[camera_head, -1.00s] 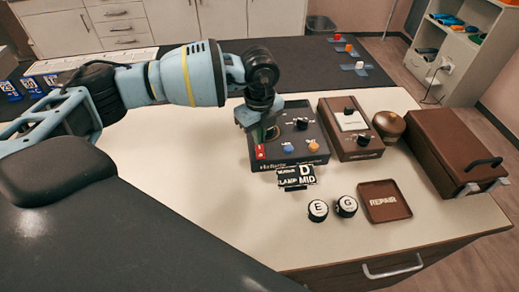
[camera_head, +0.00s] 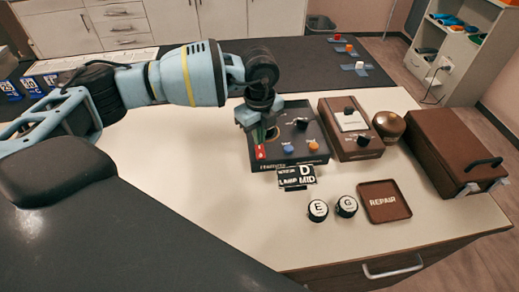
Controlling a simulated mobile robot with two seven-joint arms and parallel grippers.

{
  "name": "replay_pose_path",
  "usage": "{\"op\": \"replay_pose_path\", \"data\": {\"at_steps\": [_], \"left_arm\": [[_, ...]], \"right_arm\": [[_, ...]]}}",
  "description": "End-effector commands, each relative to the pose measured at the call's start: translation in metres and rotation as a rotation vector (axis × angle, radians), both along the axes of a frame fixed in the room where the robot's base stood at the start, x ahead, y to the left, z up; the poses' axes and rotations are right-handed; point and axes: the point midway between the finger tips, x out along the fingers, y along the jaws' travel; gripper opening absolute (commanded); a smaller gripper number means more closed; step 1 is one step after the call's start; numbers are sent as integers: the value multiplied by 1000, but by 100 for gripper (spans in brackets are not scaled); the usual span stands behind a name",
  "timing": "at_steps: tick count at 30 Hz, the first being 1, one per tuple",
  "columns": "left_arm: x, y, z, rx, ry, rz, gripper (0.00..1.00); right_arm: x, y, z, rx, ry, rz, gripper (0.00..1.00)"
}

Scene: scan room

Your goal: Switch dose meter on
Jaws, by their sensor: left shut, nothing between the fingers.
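A black box (camera_head: 318,142) with dark knobs, a blue button (camera_head: 288,147), an orange button (camera_head: 314,146) and a red switch (camera_head: 261,152) at its left front stands on the cream worktop. A brown box (camera_head: 352,143) with a white dial panel (camera_head: 351,121) and dark knobs stands to its right. I cannot read which one is the dose meter. My left gripper (camera_head: 262,137) points down over the black box's left side, shut and empty, close to the red switch. Whether it touches the switch cannot be told. My right gripper is out of view.
A round brown dome (camera_head: 389,125) and a brown case (camera_head: 455,148) stand at the right. In front are a LAMP/MID sign (camera_head: 297,177), round E (camera_head: 317,211) and G (camera_head: 346,206) pieces, and a REPAIR tray (camera_head: 384,214). The worktop's left front is clear.

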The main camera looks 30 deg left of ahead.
Motion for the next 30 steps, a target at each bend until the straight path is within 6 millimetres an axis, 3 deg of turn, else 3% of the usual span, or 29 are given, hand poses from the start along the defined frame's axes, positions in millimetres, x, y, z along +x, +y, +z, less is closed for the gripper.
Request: {"op": "replay_pose_path", "data": {"at_steps": [30], "left_arm": [[0,0,-8,0,0,0,0]], "right_arm": [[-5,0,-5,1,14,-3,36]]}}
